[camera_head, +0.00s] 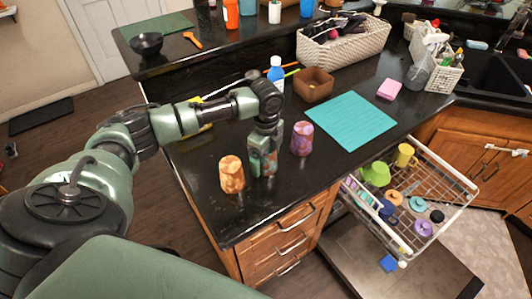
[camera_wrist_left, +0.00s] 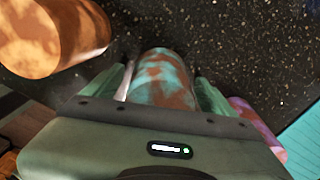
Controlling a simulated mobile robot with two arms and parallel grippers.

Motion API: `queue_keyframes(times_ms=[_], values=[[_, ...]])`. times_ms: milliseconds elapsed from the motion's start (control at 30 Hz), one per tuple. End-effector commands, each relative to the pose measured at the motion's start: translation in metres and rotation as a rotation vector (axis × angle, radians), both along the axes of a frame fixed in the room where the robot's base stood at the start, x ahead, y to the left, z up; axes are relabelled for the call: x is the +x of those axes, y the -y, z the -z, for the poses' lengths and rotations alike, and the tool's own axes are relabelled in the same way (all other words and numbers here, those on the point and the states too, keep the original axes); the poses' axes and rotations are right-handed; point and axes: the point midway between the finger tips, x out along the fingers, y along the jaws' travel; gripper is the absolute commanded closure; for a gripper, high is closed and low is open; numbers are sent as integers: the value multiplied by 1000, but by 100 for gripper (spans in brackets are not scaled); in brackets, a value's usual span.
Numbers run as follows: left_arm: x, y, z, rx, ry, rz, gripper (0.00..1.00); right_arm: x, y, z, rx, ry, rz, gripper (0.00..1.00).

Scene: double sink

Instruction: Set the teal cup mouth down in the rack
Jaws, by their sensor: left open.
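The teal cup, marbled teal and brown, stands on the black counter between the orange and purple cups. In the head view it is partly hidden by my left gripper (camera_head: 264,162). The left wrist view shows the teal cup (camera_wrist_left: 162,78) between the two green fingers of my open left gripper (camera_wrist_left: 165,88). I cannot tell whether the fingers touch it. The white wire rack (camera_head: 452,179) is pulled out below the counter at the right, holding several cups and small colored items. My right gripper is not in view.
An orange-brown cup (camera_head: 232,174) stands close left of the gripper, and a purple cup (camera_head: 301,138) close right. A teal mat (camera_head: 350,120) lies beyond, with a brown box (camera_head: 314,84) and a blue bottle (camera_head: 276,73) behind. A pink sponge (camera_head: 389,89) lies near the mat.

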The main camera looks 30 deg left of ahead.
Motion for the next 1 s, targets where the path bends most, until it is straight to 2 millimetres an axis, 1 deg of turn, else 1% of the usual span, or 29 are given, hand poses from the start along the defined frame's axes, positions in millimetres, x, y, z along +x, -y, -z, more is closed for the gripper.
queue_keyframes(times_ms=[100,133,167,200,267,300,367,633,767,867,1000], values=[[0,0,0,0,0,0,14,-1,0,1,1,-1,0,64],[0,0,0,0,0,0,17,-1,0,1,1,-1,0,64],[0,0,0,0,0,0,25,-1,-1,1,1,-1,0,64],[0,0,0,0,0,0,36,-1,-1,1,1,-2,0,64],[0,0,0,0,0,0,53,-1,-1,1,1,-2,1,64],[0,0,0,0,0,0,64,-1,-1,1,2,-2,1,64],[0,0,0,0,0,0,80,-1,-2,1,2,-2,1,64],[0,0,-1,0,0,0,80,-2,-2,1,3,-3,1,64],[1,0,-8,0,1,-1,80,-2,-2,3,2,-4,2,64],[1,0,-19,-1,2,0,80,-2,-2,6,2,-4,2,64],[2,0,-45,-1,5,1,80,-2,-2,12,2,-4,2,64]])
